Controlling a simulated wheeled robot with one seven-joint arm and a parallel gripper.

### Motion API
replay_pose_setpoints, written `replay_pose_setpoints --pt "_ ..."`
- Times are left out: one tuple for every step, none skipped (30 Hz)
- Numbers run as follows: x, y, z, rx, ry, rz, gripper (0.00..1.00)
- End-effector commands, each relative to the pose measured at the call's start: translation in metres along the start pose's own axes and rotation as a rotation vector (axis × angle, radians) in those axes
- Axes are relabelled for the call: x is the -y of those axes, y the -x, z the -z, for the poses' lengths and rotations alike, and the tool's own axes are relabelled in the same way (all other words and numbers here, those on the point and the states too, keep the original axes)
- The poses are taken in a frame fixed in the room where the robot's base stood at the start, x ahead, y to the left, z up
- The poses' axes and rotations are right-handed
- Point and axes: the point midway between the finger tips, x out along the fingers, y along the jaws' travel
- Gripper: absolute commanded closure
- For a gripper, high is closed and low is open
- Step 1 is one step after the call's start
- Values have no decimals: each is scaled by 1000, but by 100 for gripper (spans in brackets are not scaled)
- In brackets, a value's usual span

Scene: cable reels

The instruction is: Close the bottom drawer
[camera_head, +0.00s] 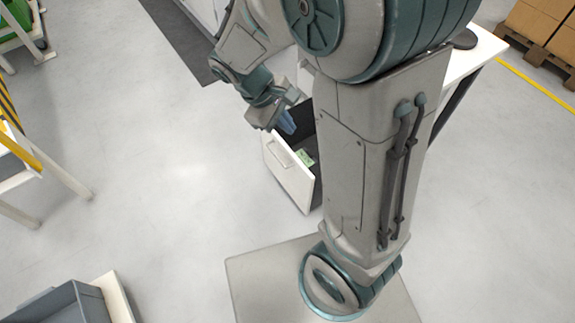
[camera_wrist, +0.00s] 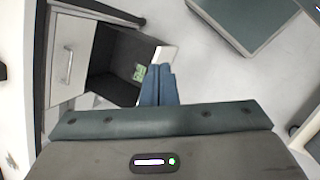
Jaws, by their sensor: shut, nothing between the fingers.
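The bottom drawer stands pulled out, its white front (camera_head: 289,172) with a handle facing left in the head view. Its dark interior (camera_wrist: 112,66) shows in the wrist view, with a small green item (camera_wrist: 139,73) inside; the item also shows in the head view (camera_head: 305,158). My gripper (camera_head: 287,122) is shut and empty, its blue fingers pointing down at the open drawer. In the wrist view the fingertips (camera_wrist: 158,68) overlap the drawer near its white front (camera_wrist: 166,53). I cannot tell whether they touch it. My arm hides part of the drawer and cabinet.
Another drawer front (camera_wrist: 69,62) with a handle is shut beside the open one in the wrist view. A white tabletop (camera_head: 483,50) is at the upper right. A grey bin (camera_head: 68,304) stands at the lower left. The floor left of the drawer is clear.

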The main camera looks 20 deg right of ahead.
Motion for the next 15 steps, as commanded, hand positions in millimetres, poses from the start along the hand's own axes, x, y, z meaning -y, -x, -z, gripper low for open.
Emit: replay_pose_setpoints --pt "10 -36 22 45 64 -28 100" --pt "13 -48 31 68 99 -46 100" --pt "16 -64 42 99 147 -71 100" --pt "18 -76 52 123 183 -91 100" --pt "21 -88 60 148 219 -111 100" --pt "25 -104 72 180 267 -138 100" --pt "28 -116 81 204 302 -159 100" --pt "31 -128 90 229 339 -181 100" --pt "35 -144 102 260 386 -211 100" --pt "39 -156 111 285 422 -233 100" --pt "42 -168 120 309 458 -256 100" --pt "47 -184 132 342 506 -288 100" --pt "50 -196 141 367 541 -312 100" --pt "54 -207 150 391 576 -337 100" --pt "59 -223 163 423 624 -371 100"
